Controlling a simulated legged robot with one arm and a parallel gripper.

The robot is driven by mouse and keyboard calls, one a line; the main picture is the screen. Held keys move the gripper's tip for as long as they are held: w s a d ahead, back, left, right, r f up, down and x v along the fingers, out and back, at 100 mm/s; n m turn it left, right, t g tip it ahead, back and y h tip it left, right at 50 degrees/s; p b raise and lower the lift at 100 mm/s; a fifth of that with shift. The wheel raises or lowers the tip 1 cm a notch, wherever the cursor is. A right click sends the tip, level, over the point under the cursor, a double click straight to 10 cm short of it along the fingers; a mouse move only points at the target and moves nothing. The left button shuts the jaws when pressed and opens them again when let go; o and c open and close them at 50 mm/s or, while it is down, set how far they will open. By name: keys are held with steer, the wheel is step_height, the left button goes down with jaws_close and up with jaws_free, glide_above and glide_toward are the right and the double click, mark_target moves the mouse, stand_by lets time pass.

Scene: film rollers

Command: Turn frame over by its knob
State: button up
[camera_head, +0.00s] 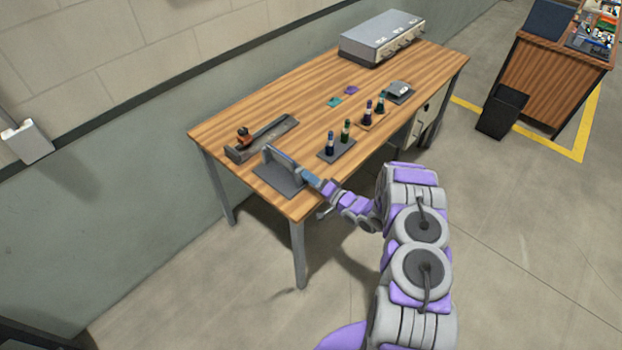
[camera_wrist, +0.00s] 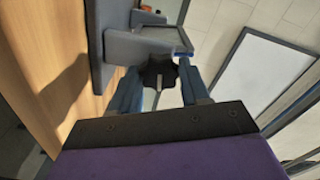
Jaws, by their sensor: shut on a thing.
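The frame (camera_head: 281,158) is a thin grey panel standing tilted on a dark base plate (camera_head: 272,182) at the table's near left corner. My gripper (camera_head: 309,178) is at the frame's right end. In the wrist view, the frame (camera_wrist: 160,36) shows nearly edge-on behind a dark, lobed knob (camera_wrist: 158,70). My gripper (camera_wrist: 160,88) has its two blue fingers on either side of the knob and is shut on it. The frame's far side is hidden.
On the wooden table (camera_head: 235,118), a grey tray (camera_head: 272,138) with a roller lies behind the frame. A bottle stand (camera_head: 336,151) is to the right; more bottles and a grey instrument box (camera_head: 383,40) stand farther back.

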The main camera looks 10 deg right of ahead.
steer(key=shift+w+d+m, duration=0.1)
steer(key=shift+d+m, duration=0.1)
steer(key=shift+m, duration=0.8)
steer(key=o, duration=0.8)
steer(key=shift+w+f, duration=0.1)
steer(key=shift+f, duration=0.05)
steer(key=shift+o, duration=1.3)
steer(key=shift+s+d, duration=0.1)
steer(key=shift+s, duration=0.1)
steer(key=p+v, duration=0.1)
steer(key=v, duration=1.6)
steer(key=shift+d, duration=0.1)
